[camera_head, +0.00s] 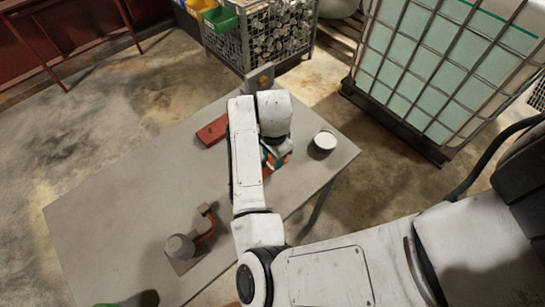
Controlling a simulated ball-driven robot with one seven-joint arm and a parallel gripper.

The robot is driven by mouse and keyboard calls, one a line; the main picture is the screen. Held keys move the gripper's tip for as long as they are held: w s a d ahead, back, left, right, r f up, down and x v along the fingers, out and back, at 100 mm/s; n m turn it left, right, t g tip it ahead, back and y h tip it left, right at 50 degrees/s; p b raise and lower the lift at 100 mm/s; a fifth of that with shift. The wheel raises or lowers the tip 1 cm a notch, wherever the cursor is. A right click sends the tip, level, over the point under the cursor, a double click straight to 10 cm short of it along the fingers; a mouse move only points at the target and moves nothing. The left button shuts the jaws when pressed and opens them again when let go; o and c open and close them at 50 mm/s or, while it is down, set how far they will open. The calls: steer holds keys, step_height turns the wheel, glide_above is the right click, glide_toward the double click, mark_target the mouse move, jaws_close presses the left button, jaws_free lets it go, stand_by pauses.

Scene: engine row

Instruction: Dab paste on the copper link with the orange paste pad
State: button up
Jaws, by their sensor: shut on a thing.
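My gripper (275,160) is over the right part of the grey table, mostly hidden under my white wrist. It is shut on a small orange thing, which I take to be the orange paste pad (286,159); only an orange edge shows, with some green beside it. A copper-brown bent piece (208,226), which looks like the copper link, stands at the front of the table beside a grey round part (180,246), on a brown base. The gripper is well apart from it, farther back and to the right.
A white round tub (325,141) stands near the table's right corner. A red-orange block (212,131) lies left of my arm. A grey box with an orange mark (262,77) is at the back. The left of the table (110,205) is clear. A caged tank stands beyond.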

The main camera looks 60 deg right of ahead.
steer(key=shift+s+d+f, duration=0.15)
steer(key=shift+s+d, duration=0.1)
steer(key=shift+d, duration=0.25)
steer(key=shift+s+d+f, duration=0.1)
steer(key=shift+s+d, duration=0.15)
steer(key=shift+d, duration=0.25)
steer(key=shift+w+a+r, duration=0.1)
steer(key=shift+w+a, duration=0.2)
steer(key=shift+a, duration=0.5)
steer(key=shift+w+a+r, duration=0.1)
steer(key=shift+w+a, duration=0.2)
steer(key=shift+a, duration=0.45)
steer(key=shift+s+d+r, duration=0.1)
steer(key=shift+s+d, duration=0.1)
steer(key=shift+d, duration=0.6)
steer(key=shift+s+d+r, duration=0.1)
steer(key=shift+s+d, duration=0.1)
steer(key=shift+d, duration=0.55)
steer(key=shift+a, duration=0.1)
steer(key=shift+w+a+r, duration=0.1)
steer(key=shift+w+a, duration=0.15)
steer(key=shift+a, duration=0.45)
steer(key=shift+w+a, duration=0.2)
steer(key=shift+a, duration=0.5)
steer(key=shift+s+d+r, duration=0.1)
steer(key=shift+s+d, duration=0.15)
steer(key=shift+d, duration=0.5)
steer(key=shift+s+d, duration=0.2)
steer(key=shift+d, duration=0.55)
